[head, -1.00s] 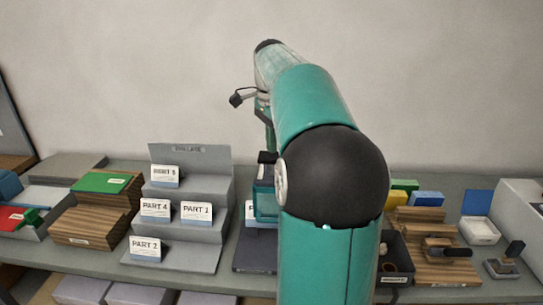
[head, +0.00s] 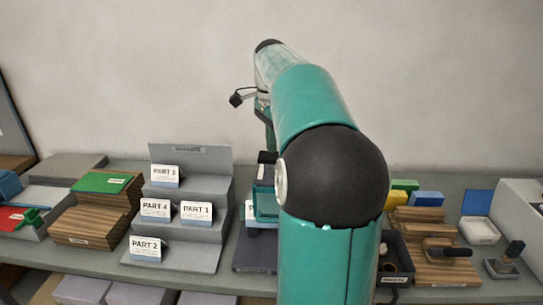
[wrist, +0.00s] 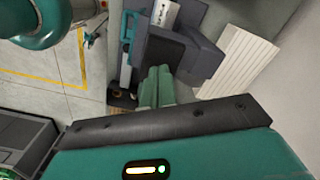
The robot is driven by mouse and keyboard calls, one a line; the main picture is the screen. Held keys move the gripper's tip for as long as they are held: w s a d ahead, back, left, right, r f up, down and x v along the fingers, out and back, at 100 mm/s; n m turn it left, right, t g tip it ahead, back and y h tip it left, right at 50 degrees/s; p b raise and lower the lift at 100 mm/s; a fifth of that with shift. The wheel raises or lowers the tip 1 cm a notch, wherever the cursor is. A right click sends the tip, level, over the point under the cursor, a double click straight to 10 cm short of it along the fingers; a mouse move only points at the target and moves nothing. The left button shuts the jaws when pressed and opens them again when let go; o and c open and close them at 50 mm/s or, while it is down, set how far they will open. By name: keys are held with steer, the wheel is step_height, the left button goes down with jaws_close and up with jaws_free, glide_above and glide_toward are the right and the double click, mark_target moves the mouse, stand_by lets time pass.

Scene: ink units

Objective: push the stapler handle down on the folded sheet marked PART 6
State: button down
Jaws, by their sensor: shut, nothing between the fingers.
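My gripper (wrist: 158,74) is shut and empty, its two green fingers side by side in the wrist view. Left of the fingertips is a long teal and dark tool (wrist: 126,45), which looks like the stapler; I cannot tell whether the fingers touch it. A white printed sheet (wrist: 165,12) lies at the top of the wrist view, its text unreadable. In the head view my arm hides most of this spot. A teal piece (head: 265,208) and a sheet edge with a "P" (head: 249,210) show beside my arm; I cannot read its number.
A grey stepped stand (head: 205,185) holds several labelled cards, including PART 4 (head: 155,208), PART 1 (head: 196,211) and PART 2 (head: 146,247). Wooden steps (head: 85,225) stand left. Right of my arm are a dark bin (head: 394,275), wooden block (head: 440,265) and stamp (head: 507,258).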

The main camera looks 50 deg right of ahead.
steer(key=shift+f, duration=0.15)
steer(key=shift+f, duration=1.55)
step_height(320, 180, up, 9)
steer(key=shift+r, duration=0.15)
stand_by(0.3)
steer(key=shift+a, duration=0.1)
stand_by(0.5)
